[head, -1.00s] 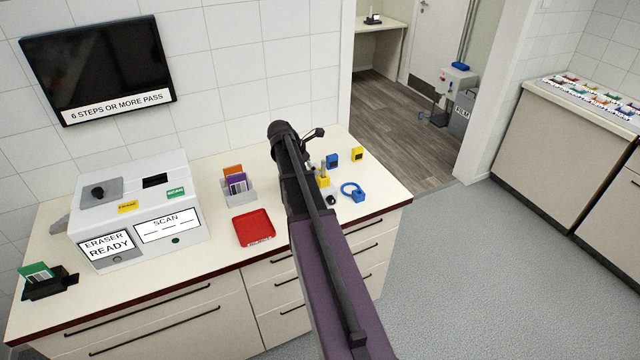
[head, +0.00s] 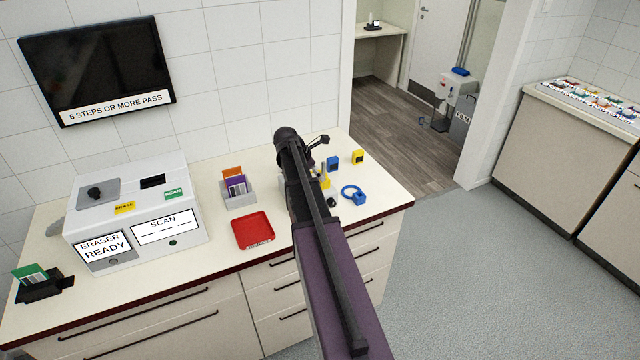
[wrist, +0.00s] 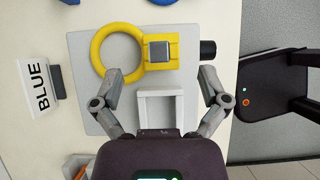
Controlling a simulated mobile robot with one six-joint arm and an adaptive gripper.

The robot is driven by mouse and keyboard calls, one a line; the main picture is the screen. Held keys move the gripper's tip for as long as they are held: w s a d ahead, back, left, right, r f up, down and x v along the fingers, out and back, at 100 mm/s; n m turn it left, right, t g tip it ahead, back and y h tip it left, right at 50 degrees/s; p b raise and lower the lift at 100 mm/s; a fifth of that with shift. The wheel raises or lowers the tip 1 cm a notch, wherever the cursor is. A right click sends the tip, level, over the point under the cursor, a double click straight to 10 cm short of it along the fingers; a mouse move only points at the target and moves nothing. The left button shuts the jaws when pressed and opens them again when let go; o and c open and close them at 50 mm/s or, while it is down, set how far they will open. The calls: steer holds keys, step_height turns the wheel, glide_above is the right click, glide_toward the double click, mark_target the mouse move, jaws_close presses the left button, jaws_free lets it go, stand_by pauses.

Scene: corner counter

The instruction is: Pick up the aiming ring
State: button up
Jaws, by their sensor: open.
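In the wrist view, a yellow ring (wrist: 100,50) with a square yellow block (wrist: 159,51) lies on a grey plate (wrist: 88,115). The block has a grey square on top and a black cylinder (wrist: 208,49) at its right. My gripper (wrist: 160,76) is open and empty, with its fingertips apart near the lower left and lower right of the block. In the head view my arm mostly hides this yellow piece (head: 326,182). A blue ring with a block (head: 354,195) lies to its right. Which ring is the aiming ring, I cannot tell.
A white bracket (wrist: 161,108) stands between my fingers. A "BLUE" sign (wrist: 41,88) is at the left. Blue (head: 333,157) and yellow (head: 358,157) blocks stand behind the blue ring. A red tray (head: 253,231), card holder (head: 238,192) and eraser machine (head: 135,212) are further left.

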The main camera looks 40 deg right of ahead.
steer(key=shift+b+x, duration=1.2)
steer(key=shift+x, duration=0.6)
steer(key=c, duration=1.2)
